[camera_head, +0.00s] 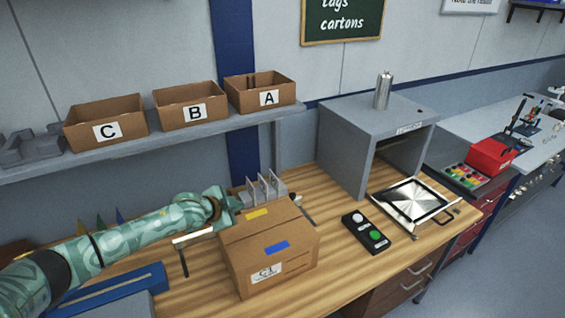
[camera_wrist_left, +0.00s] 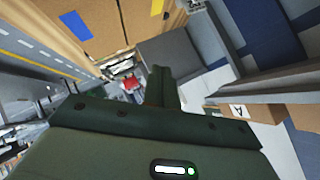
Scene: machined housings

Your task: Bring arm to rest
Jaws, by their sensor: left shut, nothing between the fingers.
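My left arm, green patterned, comes in from the left in the head view. Its gripper (camera_head: 236,201) is just behind and left of the closed cardboard carton (camera_head: 270,250), above the workbench (camera_head: 210,285). The carton partly hides the fingers' surroundings, and I cannot tell whether they touch it. In the left wrist view the gripper's dark green fingers (camera_wrist_left: 160,88) are shut together and empty. The carton (camera_wrist_left: 100,25) with its blue tape fills the upper left there. My right gripper does not show.
A grey slotted rack (camera_head: 265,187) stands behind the carton. Bins C (camera_head: 107,128), B (camera_head: 190,105) and A (camera_head: 260,92) sit on the shelf above. A grey box-shaped machine (camera_head: 345,150), a metal tray (camera_head: 412,200) and a button box (camera_head: 365,232) are to the right.

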